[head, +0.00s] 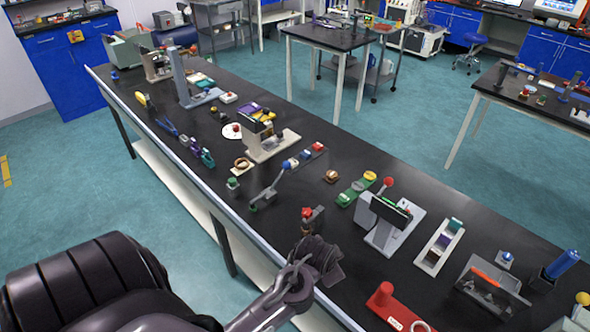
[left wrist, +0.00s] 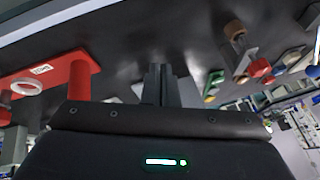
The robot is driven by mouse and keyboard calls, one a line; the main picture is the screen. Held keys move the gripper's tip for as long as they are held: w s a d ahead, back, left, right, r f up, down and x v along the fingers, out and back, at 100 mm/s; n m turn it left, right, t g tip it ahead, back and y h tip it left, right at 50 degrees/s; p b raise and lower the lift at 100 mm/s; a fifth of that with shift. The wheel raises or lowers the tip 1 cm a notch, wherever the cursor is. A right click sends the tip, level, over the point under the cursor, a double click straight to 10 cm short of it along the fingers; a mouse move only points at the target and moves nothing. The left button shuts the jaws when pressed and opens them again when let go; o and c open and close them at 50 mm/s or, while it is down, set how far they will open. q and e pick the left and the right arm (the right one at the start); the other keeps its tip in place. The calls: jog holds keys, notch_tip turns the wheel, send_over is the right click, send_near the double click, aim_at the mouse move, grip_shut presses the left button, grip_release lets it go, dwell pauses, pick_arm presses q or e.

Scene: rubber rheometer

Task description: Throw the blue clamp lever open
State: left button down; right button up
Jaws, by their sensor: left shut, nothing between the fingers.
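A grey lever with a blue ball end (head: 286,164) leans up from a low green-footed base on the black bench, left of centre; it looks like the blue clamp lever, though it is small here. My left gripper (head: 335,268) is over the bench's near edge, well below and right of that lever and apart from it. Its fingers (left wrist: 160,84) are together and empty in the left wrist view. My right gripper is not in view.
A small red-topped fixture (head: 308,213) stands just beyond my left gripper. A red stand (head: 385,300) is to its right and also shows in the left wrist view (left wrist: 80,78). A grey instrument with a red-ball lever (head: 388,182) stands farther right.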

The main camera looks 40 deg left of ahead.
pick_arm(q)
jog(key=w+a+m+y, duration=0.2)
jog(key=w+a+y, duration=0.1)
jog(key=w+a, duration=0.1)
jog(key=w+a+r+m+y, duration=0.1)
jog(key=w+a+m+y, duration=0.2)
jog(key=w+a, duration=0.2)
jog(key=w+a+r+m+y, duration=0.1)
jog(key=w+a+m+y, duration=0.2)
jog(key=w+a+y, duration=0.1)
jog(key=shift+w+a+p, duration=0.2)
jog(key=shift+w+a, duration=0.15)
jog(key=shift+w, duration=0.35)
jog(key=shift+w+a+p, duration=0.15)
jog(key=shift+w+a, duration=0.15)
jog(key=shift+w, duration=0.4)
jog(key=shift+a+r+m+y, duration=0.4)
jog(key=shift+r+m+y, duration=0.3)
jog(key=shift+m, duration=0.1)
